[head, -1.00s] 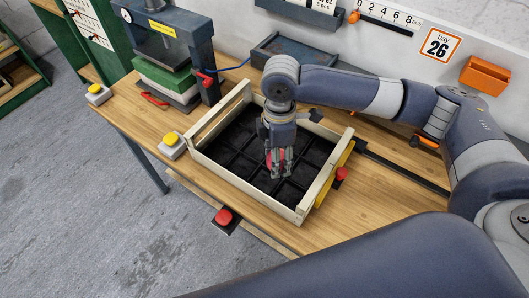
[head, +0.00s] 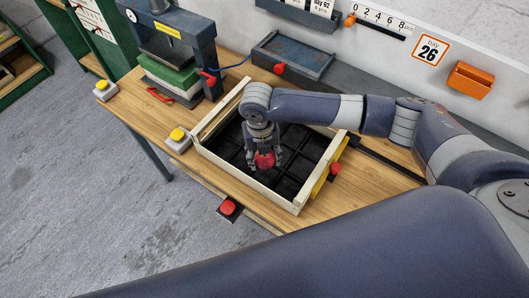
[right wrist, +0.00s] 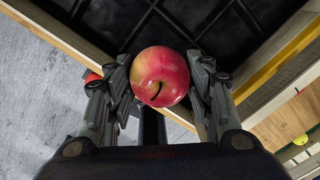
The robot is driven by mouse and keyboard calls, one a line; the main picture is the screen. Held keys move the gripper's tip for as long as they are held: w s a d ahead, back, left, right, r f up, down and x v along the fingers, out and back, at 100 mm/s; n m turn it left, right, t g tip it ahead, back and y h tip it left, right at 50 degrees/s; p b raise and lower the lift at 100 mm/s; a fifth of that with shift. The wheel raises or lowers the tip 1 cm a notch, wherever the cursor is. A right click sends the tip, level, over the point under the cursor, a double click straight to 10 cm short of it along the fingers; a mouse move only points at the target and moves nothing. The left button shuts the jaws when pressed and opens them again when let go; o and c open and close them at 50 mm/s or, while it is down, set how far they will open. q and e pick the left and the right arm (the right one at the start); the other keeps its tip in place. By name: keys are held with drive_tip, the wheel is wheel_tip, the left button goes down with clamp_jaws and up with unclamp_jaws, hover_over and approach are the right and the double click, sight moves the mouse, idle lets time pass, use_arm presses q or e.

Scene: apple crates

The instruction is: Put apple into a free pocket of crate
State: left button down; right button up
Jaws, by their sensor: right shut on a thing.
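A red apple with a yellowish patch (head: 265,160) is held between the fingers of my right gripper (head: 263,164). The right wrist view shows the apple (right wrist: 160,76) between the two fingers, its dark stem toward the camera. The pockets I can see look empty; those behind the gripper and arm are hidden. I cannot tell how high the apple is above the insert. My left gripper is not in view.
The crate stands on a wooden table (head: 345,190). A press (head: 175,50) and a yellow button box (head: 178,140) are to its left. A blue-grey tray (head: 293,58) is behind. Red buttons sit at the front edge (head: 228,208) and right side (head: 335,168).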

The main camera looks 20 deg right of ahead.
drive_tip(key=shift+f+b, duration=3.15)
drive_tip(key=shift+b, duration=0.25)
drive_tip(key=shift+f+b, duration=0.55)
drive_tip(key=shift+f, duration=0.6)
drive_tip(key=o, duration=1.2)
drive_tip(key=shift+c, duration=0.2)
